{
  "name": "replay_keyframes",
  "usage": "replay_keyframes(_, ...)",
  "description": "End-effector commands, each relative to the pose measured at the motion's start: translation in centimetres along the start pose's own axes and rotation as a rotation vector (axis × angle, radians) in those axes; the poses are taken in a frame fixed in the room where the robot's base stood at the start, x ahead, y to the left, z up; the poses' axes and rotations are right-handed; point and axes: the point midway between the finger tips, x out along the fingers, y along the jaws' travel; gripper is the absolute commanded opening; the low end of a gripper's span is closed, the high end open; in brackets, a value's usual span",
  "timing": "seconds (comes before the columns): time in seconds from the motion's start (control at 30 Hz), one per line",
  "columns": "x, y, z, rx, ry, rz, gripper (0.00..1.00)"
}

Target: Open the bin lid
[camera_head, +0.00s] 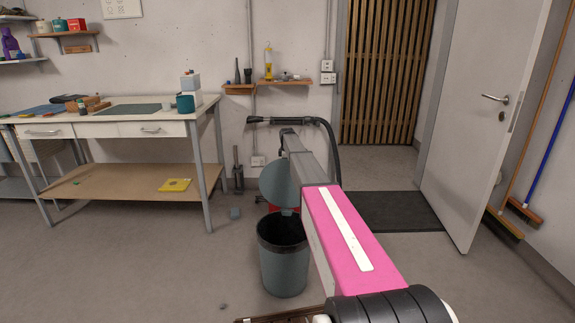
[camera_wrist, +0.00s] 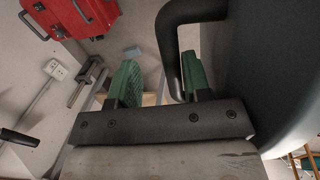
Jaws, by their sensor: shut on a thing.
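The grey-blue bin (camera_head: 284,272) stands on the floor, its black-lined mouth uncovered. Its round lid (camera_head: 278,185) stands raised, roughly upright, above the rear of the rim. In the wrist view the lid (camera_wrist: 265,65) fills the right side, with a dark curved handle (camera_wrist: 168,55) on it. My gripper (camera_wrist: 158,68) has green fingers, one on each side of the handle, and is shut on it. In the head view the gripper is hidden behind my pink and grey arm, which reaches over the bin's right side.
A workbench (camera_head: 120,103) stands at the left, with a small grey block (camera_head: 235,213) on the floor near it. A red object (camera_wrist: 75,28) shows at the wrist view's upper left. A dark mat (camera_head: 395,212) and an open door (camera_head: 480,110) are at the right.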

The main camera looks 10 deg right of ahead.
Motion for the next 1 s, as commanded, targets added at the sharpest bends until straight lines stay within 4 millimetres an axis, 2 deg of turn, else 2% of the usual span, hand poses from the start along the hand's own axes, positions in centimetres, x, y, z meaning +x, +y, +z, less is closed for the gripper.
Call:
replay_keyframes(0.17,0.6,0.4,-0.1,-0.001,0.000,0.000,0.37)
replay_keyframes(0.5,2.1,3.3,-0.1,-0.001,0.001,-0.001,0.50)
replay_keyframes(0.77,2.3,3.4,-0.1,-0.001,0.001,-0.001,0.52)
replay_keyframes(0.8,2.3,3.4,-0.1,-0.001,0.001,-0.001,0.57)
replay_keyframes(0.83,2.3,3.4,-0.1,-0.001,0.001,-0.001,0.52)
replay_keyframes(1.0,2.2,3.4,-0.1,-0.001,0.001,-0.001,0.51)
